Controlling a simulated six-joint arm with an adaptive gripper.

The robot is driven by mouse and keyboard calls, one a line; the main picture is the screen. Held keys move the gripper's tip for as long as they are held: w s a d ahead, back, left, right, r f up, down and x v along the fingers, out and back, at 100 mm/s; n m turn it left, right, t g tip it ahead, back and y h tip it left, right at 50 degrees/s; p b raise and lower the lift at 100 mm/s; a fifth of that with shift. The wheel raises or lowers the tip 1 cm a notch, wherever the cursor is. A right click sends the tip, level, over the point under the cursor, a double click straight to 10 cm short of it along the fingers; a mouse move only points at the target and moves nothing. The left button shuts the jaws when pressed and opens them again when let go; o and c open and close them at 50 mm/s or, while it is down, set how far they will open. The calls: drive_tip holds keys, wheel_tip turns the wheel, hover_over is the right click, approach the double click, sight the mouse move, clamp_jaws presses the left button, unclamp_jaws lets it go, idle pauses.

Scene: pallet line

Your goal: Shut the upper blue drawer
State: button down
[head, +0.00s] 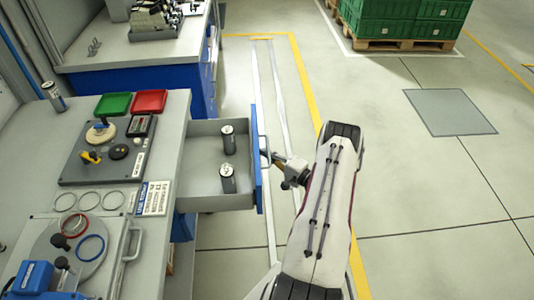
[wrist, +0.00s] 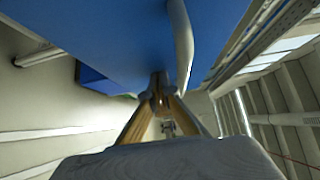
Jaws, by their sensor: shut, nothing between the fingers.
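The upper blue drawer (head: 254,165) stands pulled out from the workbench in the head view, with its grey inside showing. Two dark cylinders with light tops, a far one (head: 229,140) and a near one (head: 227,179), stand upright in it. My gripper (head: 268,157) is at the outer face of the drawer front, close to its handle. In the wrist view the blue drawer front (wrist: 110,35) and a pale handle (wrist: 181,40) fill the top. My gripper (wrist: 160,82) is shut and empty, its tips at or very near the blue face; I cannot tell whether they touch.
The bench top (head: 177,110) left of the drawer carries a green tray (head: 113,104), a red tray (head: 150,102), rings and fixtures. A second bench (head: 140,55) stands behind. Green crates (head: 400,20) sit on a pallet at the back. The floor right of my arm is clear.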

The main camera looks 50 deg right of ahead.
hover_over(206, 167)
drive_tip(key=w+a, duration=0.3)
drive_tip(key=shift+a, duration=0.2)
idle(0.6)
drive_tip(key=shift+a+r, duration=0.1)
drive_tip(key=shift+a, duration=0.05)
idle(0.3)
drive_tip(key=s+d, duration=0.3)
drive_tip(key=shift+s+d, duration=0.1)
drive_tip(key=shift+d, duration=0.25)
drive_tip(key=s, duration=0.8)
drive_tip(key=shift+s, duration=1)
